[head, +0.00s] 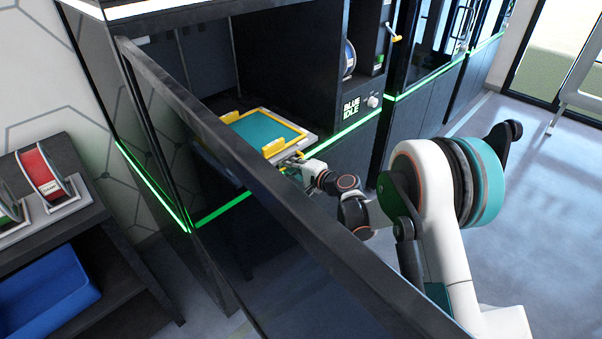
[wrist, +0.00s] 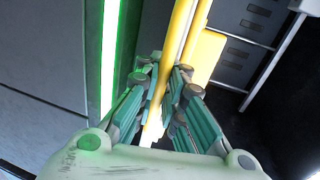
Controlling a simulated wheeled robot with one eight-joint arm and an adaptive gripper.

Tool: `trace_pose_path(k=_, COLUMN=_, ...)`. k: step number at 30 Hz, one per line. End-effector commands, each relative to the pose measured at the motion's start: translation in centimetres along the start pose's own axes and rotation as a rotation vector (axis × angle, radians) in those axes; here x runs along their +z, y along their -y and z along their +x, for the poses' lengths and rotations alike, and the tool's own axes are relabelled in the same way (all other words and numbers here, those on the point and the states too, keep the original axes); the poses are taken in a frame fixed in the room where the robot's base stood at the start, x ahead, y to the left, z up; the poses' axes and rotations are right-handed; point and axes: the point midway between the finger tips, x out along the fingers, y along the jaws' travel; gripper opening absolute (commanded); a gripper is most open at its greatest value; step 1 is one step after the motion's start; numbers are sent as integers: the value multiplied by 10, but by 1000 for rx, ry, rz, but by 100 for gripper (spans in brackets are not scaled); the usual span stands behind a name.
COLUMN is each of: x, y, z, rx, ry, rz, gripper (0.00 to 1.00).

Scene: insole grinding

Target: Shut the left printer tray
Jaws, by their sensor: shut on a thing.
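The left printer tray (head: 307,147) is a pale plate with a teal bed and yellow corner clips. It sticks partly out of the dark printer (head: 290,50), whose display reads BLUE IDLE. A yellow handle bar runs along its front and shows close up in the wrist view (wrist: 184,40). My gripper (head: 292,162) is at the front edge of the tray. In the wrist view my gripper (wrist: 160,95) has its teal fingers on both sides of the yellow bar, shut on it. The fingertips are partly hidden behind the bar.
The printer's open glass door (head: 270,190) swings out across the foreground, left of my arm. A dark shelf (head: 85,225) at the left holds spools (head: 45,172) and a blue bin (head: 45,290). More printers stand at the right.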

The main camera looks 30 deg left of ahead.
Motion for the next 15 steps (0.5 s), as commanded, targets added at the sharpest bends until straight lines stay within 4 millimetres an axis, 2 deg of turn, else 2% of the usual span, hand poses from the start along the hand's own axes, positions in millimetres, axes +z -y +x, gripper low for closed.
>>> trace_pose_path(k=1, x=1, y=3, z=13, rx=0, ry=2, rz=-1, gripper=0)
trace_pose_path(k=6, x=1, y=10, z=46, rx=-1, ry=1, rz=1, gripper=0)
trace_pose_path(k=15, x=0, y=17, z=78, rx=0, ry=-1, rz=0, gripper=0)
